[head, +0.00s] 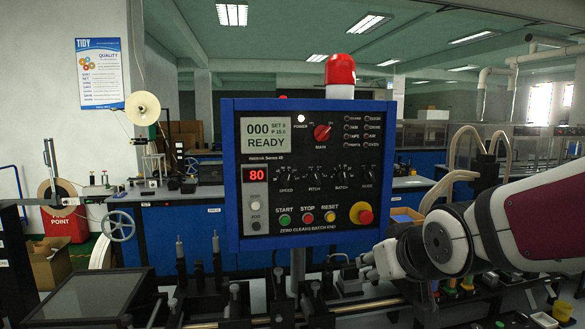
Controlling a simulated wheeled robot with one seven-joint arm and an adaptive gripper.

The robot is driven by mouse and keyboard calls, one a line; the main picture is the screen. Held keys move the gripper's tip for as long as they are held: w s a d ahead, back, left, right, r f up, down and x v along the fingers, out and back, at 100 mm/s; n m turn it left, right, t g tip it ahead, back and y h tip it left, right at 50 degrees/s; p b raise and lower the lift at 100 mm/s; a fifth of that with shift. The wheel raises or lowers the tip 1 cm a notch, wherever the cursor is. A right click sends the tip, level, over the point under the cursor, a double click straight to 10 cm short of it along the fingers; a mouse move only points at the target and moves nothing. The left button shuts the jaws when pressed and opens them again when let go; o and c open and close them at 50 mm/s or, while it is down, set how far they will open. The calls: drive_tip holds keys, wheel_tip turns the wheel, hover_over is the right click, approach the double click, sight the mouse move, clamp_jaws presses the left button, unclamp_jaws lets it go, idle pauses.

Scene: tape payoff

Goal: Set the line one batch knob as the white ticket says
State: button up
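A blue-framed control panel (308,217) stands upright in the middle of the head view. A row of small black knobs crosses it, labelled speed, pitch, batch and one more at the right. The batch knob (342,176) is third from the left; its pointer is too small to read. The panel's pale screen (268,137) reads 000, SET 0 and READY, and a red display (256,174) reads 80. I cannot make out a white ticket. My arm reaches in from the right, below and right of the panel. My gripper (352,277) seems to be low there, small and partly unclear, apart from the knobs.
A red main switch (322,132), start, stop and reset buttons, and a red emergency stop (361,213) on yellow sit on the panel. Machine posts and rails (235,300) run below. A dark flat tray (85,295) lies at lower left. The space before the panel face looks clear.

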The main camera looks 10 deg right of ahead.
drive_tip(key=w+d+r+t+p, duration=0.3)
drive_tip(key=w+r+t, duration=0.1)
drive_tip(key=w+r, duration=0.15)
drive_tip(key=n+t+p, duration=0.2)
drive_tip(key=n+t, duration=0.1)
approach(345, 176)
drive_tip(key=shift+t, duration=0.3)
drive_tip(key=w, duration=0.8)
drive_tip(key=shift+w+d+f+p, duration=0.25)
drive_tip(key=shift+f+p, duration=0.05)
drive_tip(key=shift+p, duration=0.1)
clamp_jaws()
